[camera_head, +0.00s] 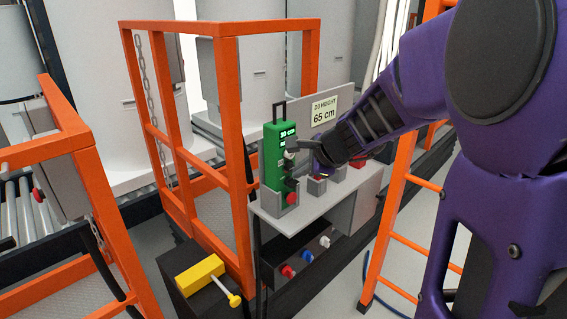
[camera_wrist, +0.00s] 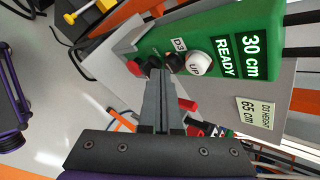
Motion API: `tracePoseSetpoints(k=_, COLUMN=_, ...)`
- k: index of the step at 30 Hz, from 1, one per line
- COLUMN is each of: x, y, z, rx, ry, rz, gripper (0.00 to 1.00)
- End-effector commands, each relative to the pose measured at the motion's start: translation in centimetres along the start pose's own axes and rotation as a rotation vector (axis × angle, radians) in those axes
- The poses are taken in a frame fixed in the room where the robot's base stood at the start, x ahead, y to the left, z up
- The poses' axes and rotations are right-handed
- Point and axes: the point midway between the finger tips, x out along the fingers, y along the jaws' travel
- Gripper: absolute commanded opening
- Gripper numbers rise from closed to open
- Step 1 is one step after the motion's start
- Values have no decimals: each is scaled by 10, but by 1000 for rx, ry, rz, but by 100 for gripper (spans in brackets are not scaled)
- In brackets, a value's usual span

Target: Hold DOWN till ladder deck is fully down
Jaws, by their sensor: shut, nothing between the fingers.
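A green control box (camera_head: 271,157) stands upright in a grey holder on a shelf. In the wrist view, the green box (camera_wrist: 222,45) reads "30 cm" and "READY". It has a white UP button (camera_wrist: 199,63), black buttons (camera_wrist: 175,63) and a red button (camera_wrist: 134,67). "D3" is marked on it. My gripper (camera_wrist: 158,75) is shut and empty, its fingertips at the black buttons; I cannot tell whether they touch. The head view also shows my gripper (camera_head: 296,151) in front of the box. An orange-railed deck (camera_head: 243,165) stands behind; I cannot tell which deck is the ladder deck.
A sign (camera_head: 323,111) reads "D3 HEIGHT 65 cm". More controls sit on the shelf (camera_head: 305,207) right of the box. An orange ladder (camera_head: 398,240) stands at right. A yellow block with a handle (camera_head: 200,274) lies at front. Another orange-railed deck (camera_head: 97,190) is at left.

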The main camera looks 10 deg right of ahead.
Motion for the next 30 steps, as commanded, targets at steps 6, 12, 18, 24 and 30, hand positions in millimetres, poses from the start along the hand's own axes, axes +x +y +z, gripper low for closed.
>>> tracePoseSetpoints(k=6, x=2, y=-2, z=2, rx=-1, ry=0, rz=0, gripper=0)
tracePoseSetpoints(k=12, x=4, y=-3, z=3, rx=-1, ry=0, rz=0, gripper=0)
tracePoseSetpoints(k=18, x=5, y=-4, z=4, rx=-1, ry=-1, rz=0, gripper=0)
tracePoseSetpoints(k=24, x=6, y=-4, z=4, rx=-1, ry=-1, rz=1, gripper=0)
tracePoseSetpoints(k=30, x=6, y=-4, z=4, rx=-1, ry=-1, rz=1, gripper=0)
